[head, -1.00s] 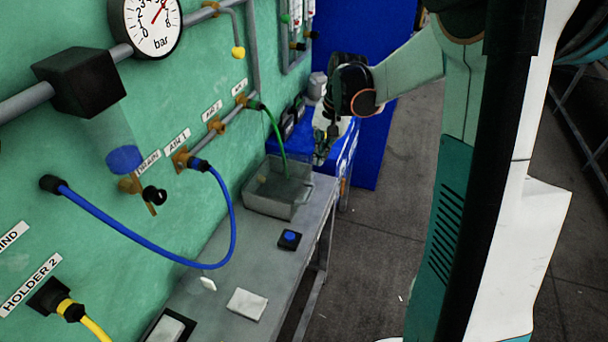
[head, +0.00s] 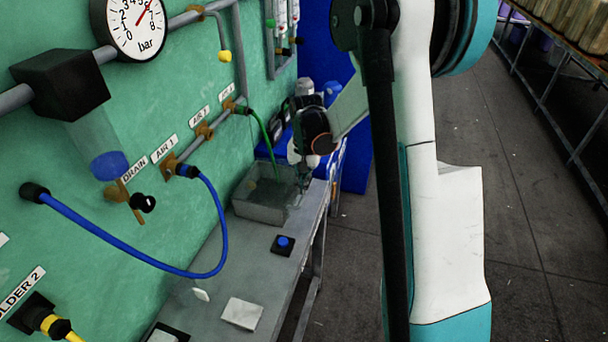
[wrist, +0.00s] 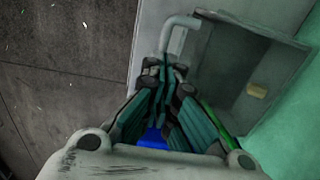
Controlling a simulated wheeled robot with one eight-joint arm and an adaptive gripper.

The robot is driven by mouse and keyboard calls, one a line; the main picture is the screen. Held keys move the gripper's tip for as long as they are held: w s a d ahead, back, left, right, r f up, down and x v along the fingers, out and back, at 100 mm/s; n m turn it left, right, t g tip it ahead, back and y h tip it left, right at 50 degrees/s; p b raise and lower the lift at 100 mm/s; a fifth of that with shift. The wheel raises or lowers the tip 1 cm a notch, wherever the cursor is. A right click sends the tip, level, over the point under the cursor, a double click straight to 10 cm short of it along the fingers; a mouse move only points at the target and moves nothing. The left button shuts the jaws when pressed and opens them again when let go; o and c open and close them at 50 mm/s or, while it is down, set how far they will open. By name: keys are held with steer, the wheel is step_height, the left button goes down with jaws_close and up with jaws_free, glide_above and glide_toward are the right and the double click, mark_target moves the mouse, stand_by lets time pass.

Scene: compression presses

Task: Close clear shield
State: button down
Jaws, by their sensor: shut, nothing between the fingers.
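A grey box-like enclosure (head: 265,212) with see-through parts stands on the bench against the green wall; I take it to hold the clear shield, but its exact edges are hard to make out. In the wrist view, the box (wrist: 235,72) shows its hollow inside and a small yellowish part. A pale bent handle (wrist: 176,32) is at its near side. My gripper (head: 303,183) is over the box's right side in the head view. In the wrist view, my gripper (wrist: 166,68) is shut and empty, its tips close to the handle; contact cannot be told.
A green hose (head: 265,138) runs from the wall into the box. A black block with a blue button (head: 283,244) and a white plate (head: 241,313) lie on the bench. A blue hose (head: 218,225) hangs over it. Open floor (head: 530,240) lies to the right.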

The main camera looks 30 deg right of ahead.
steer(key=shift+f, duration=0.8)
steer(key=f+b, duration=0.1)
steer(key=f, duration=0.1)
steer(key=f+b, duration=0.2)
steer(key=shift+s+d+f, duration=0.15)
steer(key=shift+s+f, duration=0.05)
steer(key=shift+f, duration=0.05)
steer(key=shift+r, duration=0.1)
step_height(320, 180, up, 14)
steer(key=s+d+p, duration=0.2)
steer(key=p, duration=0.2)
steer(key=shift+p, duration=0.35)
steer(key=shift+a, duration=0.15)
